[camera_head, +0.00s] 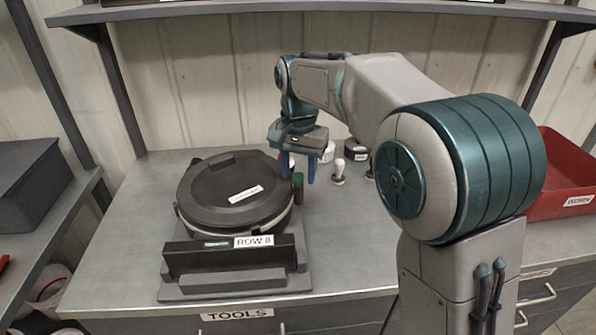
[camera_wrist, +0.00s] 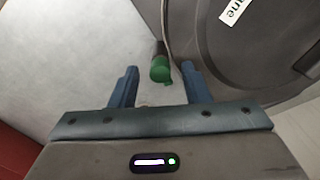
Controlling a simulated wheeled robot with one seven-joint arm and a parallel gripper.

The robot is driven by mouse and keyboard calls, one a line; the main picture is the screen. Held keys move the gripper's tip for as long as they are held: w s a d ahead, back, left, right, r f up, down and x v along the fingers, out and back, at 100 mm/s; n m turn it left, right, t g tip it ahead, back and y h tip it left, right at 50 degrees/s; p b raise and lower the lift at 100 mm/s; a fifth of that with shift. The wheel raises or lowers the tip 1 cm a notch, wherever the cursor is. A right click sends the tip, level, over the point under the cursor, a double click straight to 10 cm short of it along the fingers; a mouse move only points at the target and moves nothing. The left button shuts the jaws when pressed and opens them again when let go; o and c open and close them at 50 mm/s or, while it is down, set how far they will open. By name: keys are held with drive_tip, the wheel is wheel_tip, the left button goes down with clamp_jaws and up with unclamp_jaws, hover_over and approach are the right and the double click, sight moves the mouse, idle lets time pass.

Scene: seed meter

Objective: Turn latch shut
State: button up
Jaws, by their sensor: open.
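The seed meter (camera_head: 215,200) is a round dark housing with a closed black lid, standing on a grey base on the bench. A latch with a green tip (camera_head: 299,181) sits at the right side of the housing. In the wrist view the latch's green end (camera_wrist: 160,70) lies between and just beyond the fingertips, beside the lid's rim (camera_wrist: 185,60). My gripper (camera_head: 298,172) is open, pointing down over the latch with blue fingers on either side of it. In the wrist view my gripper (camera_wrist: 159,78) holds nothing. Whether a finger touches the latch cannot be told.
A "ROW 8" block (camera_head: 230,257) stands in front of the housing. Small white-topped pieces (camera_head: 338,172) stand behind and right of my gripper. A red bin (camera_head: 562,175) is at the far right.

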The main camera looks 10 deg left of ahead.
drive_tip(key=shift+f, duration=0.2)
clamp_jaws()
